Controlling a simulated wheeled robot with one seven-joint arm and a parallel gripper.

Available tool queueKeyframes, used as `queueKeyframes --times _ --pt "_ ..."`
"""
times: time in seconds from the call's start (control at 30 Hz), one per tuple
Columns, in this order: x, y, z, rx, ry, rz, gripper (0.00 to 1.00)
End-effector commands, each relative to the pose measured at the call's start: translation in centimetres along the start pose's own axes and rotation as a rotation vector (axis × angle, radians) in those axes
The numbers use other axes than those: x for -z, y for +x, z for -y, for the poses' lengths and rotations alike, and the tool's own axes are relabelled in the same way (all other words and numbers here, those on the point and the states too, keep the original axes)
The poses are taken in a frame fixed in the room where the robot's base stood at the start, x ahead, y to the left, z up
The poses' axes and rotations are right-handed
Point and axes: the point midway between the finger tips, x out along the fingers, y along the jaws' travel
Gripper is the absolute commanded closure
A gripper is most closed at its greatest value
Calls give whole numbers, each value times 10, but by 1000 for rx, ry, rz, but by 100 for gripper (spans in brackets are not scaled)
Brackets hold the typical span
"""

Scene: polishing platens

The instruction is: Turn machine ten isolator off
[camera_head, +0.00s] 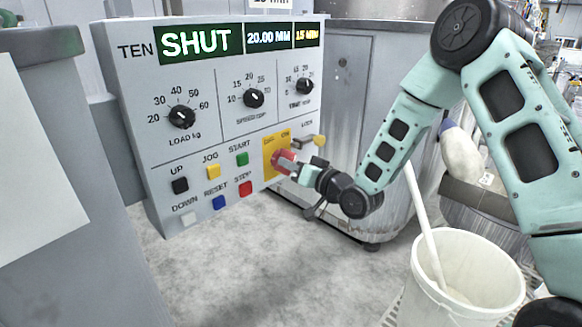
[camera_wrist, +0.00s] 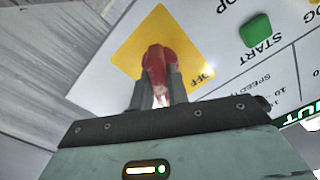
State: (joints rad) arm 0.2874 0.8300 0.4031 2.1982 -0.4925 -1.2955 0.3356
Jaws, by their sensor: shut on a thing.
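The control panel marked TEN (camera_head: 215,130) stands at the left in the head view, with a green display reading SHUT. Its red isolator handle (camera_head: 283,161) sits on a yellow plate (camera_head: 269,162) at the panel's lower right. My gripper (camera_head: 295,169) reaches in from the right and is shut on the handle. In the wrist view, the red handle (camera_wrist: 157,68) is between the two fingers of my gripper (camera_wrist: 158,92), in front of the yellow plate (camera_wrist: 150,32). OFF shows on the plate's edge beside the handle. The fingers partly hide the handle.
A brass-coloured knob (camera_head: 318,140) sticks out right of the yellow plate. START (camera_head: 242,158) and STOP (camera_head: 245,188) buttons are left of it. A white bucket (camera_head: 465,280) with a stick in it stands at the lower right. Grey floor is clear below the panel.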

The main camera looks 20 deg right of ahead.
Motion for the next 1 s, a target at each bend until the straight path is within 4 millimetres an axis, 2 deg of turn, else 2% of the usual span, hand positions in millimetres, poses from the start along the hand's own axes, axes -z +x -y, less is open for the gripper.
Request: queueKeyframes --times 1.0 --pt "-2 0 -2 0 -963 -2 100"
